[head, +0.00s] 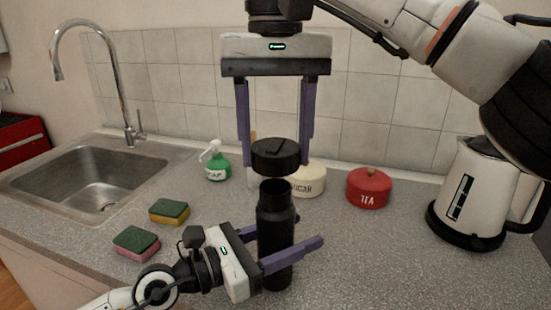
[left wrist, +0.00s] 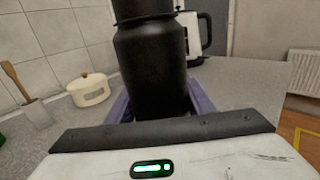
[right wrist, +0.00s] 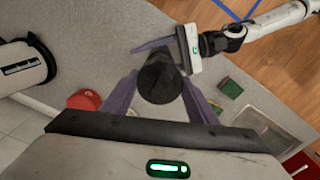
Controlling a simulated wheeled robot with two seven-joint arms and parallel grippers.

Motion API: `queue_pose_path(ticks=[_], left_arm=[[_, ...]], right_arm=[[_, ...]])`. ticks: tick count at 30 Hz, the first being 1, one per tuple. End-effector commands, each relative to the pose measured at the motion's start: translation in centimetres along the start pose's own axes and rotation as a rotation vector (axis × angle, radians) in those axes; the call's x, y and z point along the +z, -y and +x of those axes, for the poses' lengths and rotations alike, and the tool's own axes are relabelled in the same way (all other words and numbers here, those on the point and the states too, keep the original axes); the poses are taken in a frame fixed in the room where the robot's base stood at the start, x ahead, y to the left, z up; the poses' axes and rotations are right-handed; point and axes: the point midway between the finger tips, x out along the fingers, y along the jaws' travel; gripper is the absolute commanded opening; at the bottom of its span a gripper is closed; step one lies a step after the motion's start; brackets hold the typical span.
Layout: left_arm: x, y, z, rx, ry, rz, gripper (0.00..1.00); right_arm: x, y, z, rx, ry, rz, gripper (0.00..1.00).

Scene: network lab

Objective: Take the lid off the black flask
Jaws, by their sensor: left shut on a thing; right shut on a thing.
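The black flask (head: 276,235) stands upright on the counter with its open neck showing. My left gripper (head: 309,231) is shut around the flask's body from the left, and the flask also fills the middle of the left wrist view (left wrist: 153,70). The round black lid (head: 276,156) is held just above the neck, with a small gap between them. My right gripper (head: 277,160) comes from above and is shut on the lid, one finger on each side. In the right wrist view the lid (right wrist: 160,80) hides most of the flask.
A red tea tin (head: 367,189) and a cream sugar tin (head: 309,180) stand behind the flask. A white kettle (head: 480,195) is at the right. A green pump bottle (head: 216,163), two sponges (head: 169,211) and a sink (head: 100,175) are at the left. Counter right of the flask is clear.

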Motion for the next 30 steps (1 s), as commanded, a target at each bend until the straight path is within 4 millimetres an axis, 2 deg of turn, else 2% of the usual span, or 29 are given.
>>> queue_pose_path(ticks=[7,8,11,22,26,30], left_arm=[[-0.1,0.0,0.0,-0.001,-0.001,-0.001,0.0],[-0.1,0.0,0.0,-0.001,-0.001,-0.001,0.53],[-0.1,0.0,0.0,-0.001,-0.001,-0.001,0.7],[-0.1,0.0,-0.5,0.0,-0.001,0.0,0.7],[-0.4,-0.1,-2.4,0.002,-0.003,-0.001,0.7],[-0.7,-0.1,-5.5,0.002,-0.004,0.001,0.7]], right_arm=[[0.0,0.0,-0.2,0.001,0.001,-0.001,0.26],[0.0,0.0,-0.2,0.001,0.001,-0.001,0.26],[0.0,0.0,-0.2,0.001,0.001,0.0,0.26],[0.0,0.0,0.1,0.0,0.001,0.0,0.26],[0.0,0.0,0.8,0.0,0.001,0.0,0.26],[0.0,0.0,2.3,0.0,0.001,0.0,0.26]])
